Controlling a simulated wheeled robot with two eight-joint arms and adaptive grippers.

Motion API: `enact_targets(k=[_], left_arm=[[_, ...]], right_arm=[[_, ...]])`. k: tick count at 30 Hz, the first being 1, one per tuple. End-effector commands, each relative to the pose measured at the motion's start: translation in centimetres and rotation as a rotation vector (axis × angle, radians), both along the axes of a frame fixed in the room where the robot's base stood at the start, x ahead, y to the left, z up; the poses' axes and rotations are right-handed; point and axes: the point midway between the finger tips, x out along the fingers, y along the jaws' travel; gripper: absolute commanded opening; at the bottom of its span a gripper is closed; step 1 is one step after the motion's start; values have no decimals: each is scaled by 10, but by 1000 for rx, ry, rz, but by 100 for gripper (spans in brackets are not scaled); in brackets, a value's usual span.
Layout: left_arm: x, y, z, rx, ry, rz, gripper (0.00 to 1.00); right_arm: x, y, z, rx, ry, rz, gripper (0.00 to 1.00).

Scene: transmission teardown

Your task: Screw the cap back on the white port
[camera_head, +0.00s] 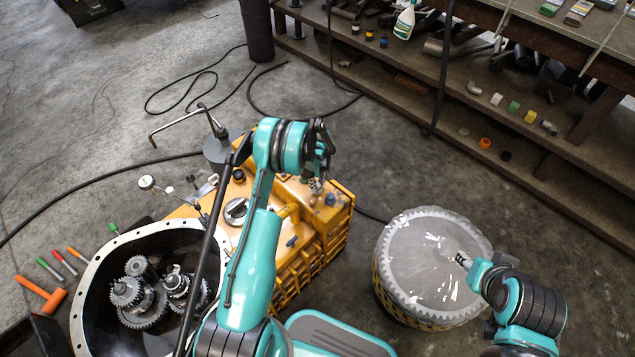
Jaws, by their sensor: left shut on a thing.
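My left gripper (317,178) is above the right end of the yellow transmission housing (290,270), pointing down. It is shut on a small piece at its fingertips, apparently the cap; the fingers hide most of it. I cannot make out the white port, which may be hidden below or behind the gripper. A blue plug (330,199) sits on the housing just right of the fingertips. My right gripper (462,259) is over the right part of a round drum with a clear-looking top (420,250); its fingers are too small to read.
The open bell housing (88,290) with several gears stands at left. A handled grey can (222,150) is behind the yellow housing. Screwdrivers and an orange hammer (40,294) lie at far left. A shelf (560,150) with small parts fills the upper right.

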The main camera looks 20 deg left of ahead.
Motion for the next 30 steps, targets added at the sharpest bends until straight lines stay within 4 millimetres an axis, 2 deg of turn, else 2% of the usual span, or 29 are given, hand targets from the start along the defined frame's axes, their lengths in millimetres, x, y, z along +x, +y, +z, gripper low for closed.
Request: enact_targets(k=[9, 21, 30], left_arm=[[0, 0, 0, 0, -1, -388, 0], [1, 0, 0, 0, -2, -465, 0], [2, -1, 0, 0, -4, -846, 0]], right_arm=[[0, 0, 0, 0, 0, 0, 40], [0, 0, 0, 0, 0, 0, 40], [0, 0, 0, 0, 0, 0, 40]])
